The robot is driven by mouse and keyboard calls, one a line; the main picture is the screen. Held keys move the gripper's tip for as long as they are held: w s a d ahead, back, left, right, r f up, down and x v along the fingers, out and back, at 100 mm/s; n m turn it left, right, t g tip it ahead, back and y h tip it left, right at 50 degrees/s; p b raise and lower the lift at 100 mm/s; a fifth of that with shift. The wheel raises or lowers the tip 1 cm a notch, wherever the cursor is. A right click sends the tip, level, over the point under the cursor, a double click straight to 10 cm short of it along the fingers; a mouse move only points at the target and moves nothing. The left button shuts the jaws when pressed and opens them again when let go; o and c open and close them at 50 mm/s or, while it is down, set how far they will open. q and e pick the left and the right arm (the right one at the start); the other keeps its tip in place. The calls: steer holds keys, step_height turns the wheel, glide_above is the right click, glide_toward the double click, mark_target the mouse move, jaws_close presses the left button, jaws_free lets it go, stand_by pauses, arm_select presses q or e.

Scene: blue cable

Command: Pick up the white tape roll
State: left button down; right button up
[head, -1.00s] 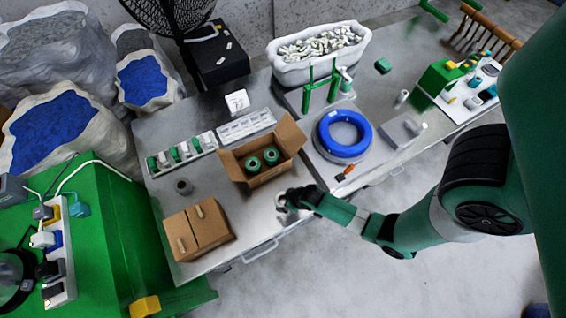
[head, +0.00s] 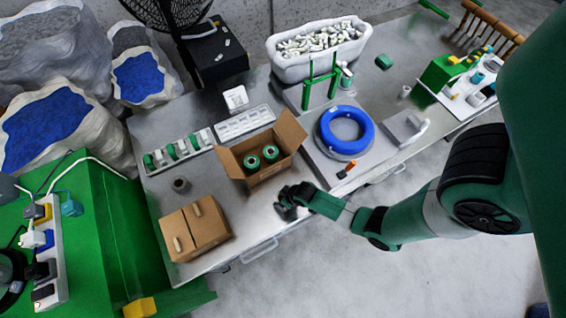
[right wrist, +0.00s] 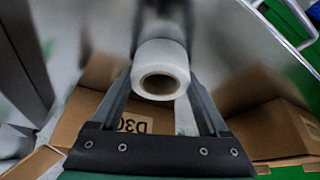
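The white tape roll (right wrist: 178,57) shows large in the right wrist view, its open brown core facing the camera. My right gripper (right wrist: 162,40) has one finger along each side of the roll, very close to it. Whether the fingers press on it cannot be told. In the head view my right gripper (head: 284,206) is low at the table's front edge, just right of the sealed cartons and in front of the open box; the roll is hidden or not distinct there. My left gripper is not in view.
An open cardboard box (head: 232,166) with two green rolls stands behind the gripper. Closed brown cartons (head: 212,226) stand to its left. A blue ring coil (head: 327,137) lies to the right, with an orange-tipped tool (head: 347,170) near the edge. A white bin (head: 279,67) is farther back.

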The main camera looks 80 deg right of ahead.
mark_target(279, 195)
steer(key=c, duration=0.6)
steer(key=shift+r, duration=0.45)
step_height(279, 195, up, 3)
steer(key=shift+r+p, duration=0.1)
steer(key=shift+p, duration=1.05)
steer(key=s+a+r+p, duration=0.2)
steer(key=s+r, duration=0.1)
steer(key=s+a+r+p, duration=0.2)
steer(key=s+a+r, duration=0.1)
steer(key=s, duration=0.1)
steer(key=s+a+r+p, duration=0.1)
steer(key=s+a+r, duration=0.2)
steer(key=s, duration=0.1)
steer(key=shift+s+p, duration=0.25)
steer(key=shift+p, duration=0.15)
